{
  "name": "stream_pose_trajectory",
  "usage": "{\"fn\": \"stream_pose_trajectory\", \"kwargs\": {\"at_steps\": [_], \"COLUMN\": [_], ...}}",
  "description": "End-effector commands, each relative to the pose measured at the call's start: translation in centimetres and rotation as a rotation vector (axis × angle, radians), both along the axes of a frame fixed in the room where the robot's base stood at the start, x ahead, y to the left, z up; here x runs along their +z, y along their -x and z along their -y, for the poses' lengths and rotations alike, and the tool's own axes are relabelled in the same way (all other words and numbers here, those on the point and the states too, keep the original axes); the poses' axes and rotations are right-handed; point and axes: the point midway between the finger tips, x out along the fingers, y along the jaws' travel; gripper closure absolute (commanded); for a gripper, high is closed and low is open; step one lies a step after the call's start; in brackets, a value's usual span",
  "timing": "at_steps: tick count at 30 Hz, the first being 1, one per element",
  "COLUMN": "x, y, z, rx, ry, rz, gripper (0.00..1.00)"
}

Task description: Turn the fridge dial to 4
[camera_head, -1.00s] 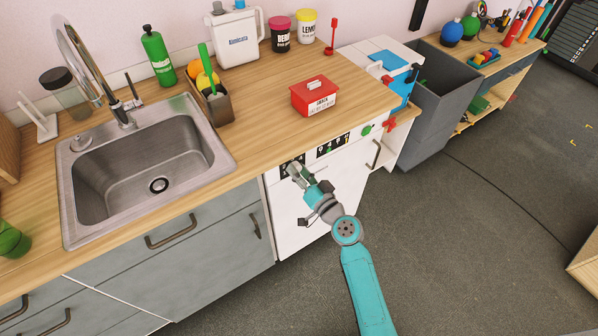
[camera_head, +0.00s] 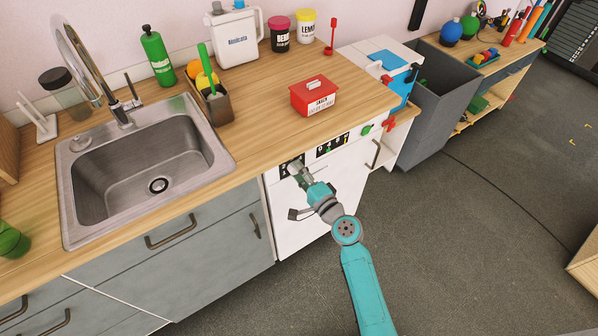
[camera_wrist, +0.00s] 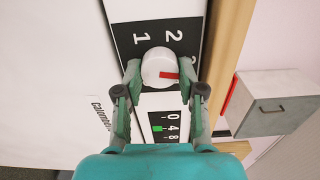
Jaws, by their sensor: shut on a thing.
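The dial (camera_wrist: 158,70) is a white round knob with a red mark, set on a black-and-white panel marked 1 and 2 in the wrist view. The red mark points to the right of the picture, near a partly hidden character. My gripper (camera_wrist: 161,72) has one finger on each side of the knob and is shut on it. In the head view my gripper (camera_head: 293,168) is at the top left of the white fridge front (camera_head: 299,225) and hides the dial.
A black strip with 0, 4, 8 and a green square (camera_wrist: 157,128) lies beside the dial. A red box (camera_head: 314,97) stands on the wooden counter (camera_head: 262,110) above. A green knob (camera_head: 366,129) and a handle (camera_head: 375,154) are farther right. Floor ahead is clear.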

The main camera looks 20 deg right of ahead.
Motion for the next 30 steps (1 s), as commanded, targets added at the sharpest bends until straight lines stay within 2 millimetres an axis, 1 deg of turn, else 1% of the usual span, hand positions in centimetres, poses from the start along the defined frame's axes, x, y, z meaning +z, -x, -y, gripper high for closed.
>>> {"fn": "stream_pose_trajectory", "kwargs": {"at_steps": [18, 24, 30], "x": [-0.24, -0.28, -0.30], "y": [0.03, 0.04, 0.04], "z": [0.00, -0.02, -0.03], "rx": [-0.002, -0.002, -0.002], "ry": [-0.554, -0.689, -0.778], "rz": [-0.129, -0.160, -0.180], "gripper": [0.96, 0.96, 0.96]}}
